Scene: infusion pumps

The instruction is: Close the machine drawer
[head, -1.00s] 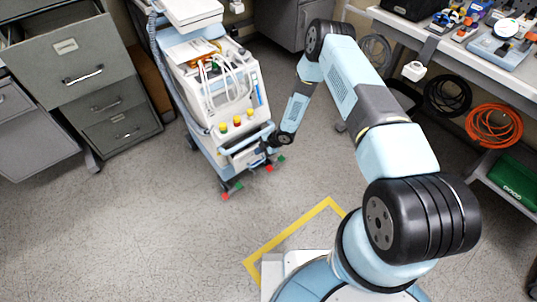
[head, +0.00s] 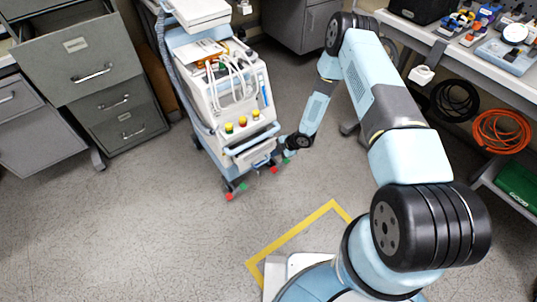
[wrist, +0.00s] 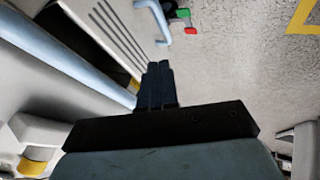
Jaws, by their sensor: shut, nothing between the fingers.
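The machine (head: 240,95) is a white and light-blue wheeled cart. Its drawer (head: 257,154) is low on the front, below a light-blue bar. The drawer is small here and I cannot tell how far out it stands. My gripper (head: 281,150) is just right of the drawer in the head view, partly hidden by my wrist. In the wrist view my gripper (wrist: 159,68) shows two dark fingers together, shut and empty. They point along the machine's front beside a dark gap and a slatted grey panel (wrist: 110,30). I cannot tell whether they touch it.
Grey cabinets (head: 95,75) stand at left, one with its top drawer open. A workbench (head: 455,65) with tools and hanging cables is at right. Red-tipped and green-tipped cart feet (head: 229,196) stick out on the floor. The floor in front is clear around yellow tape (head: 290,235).

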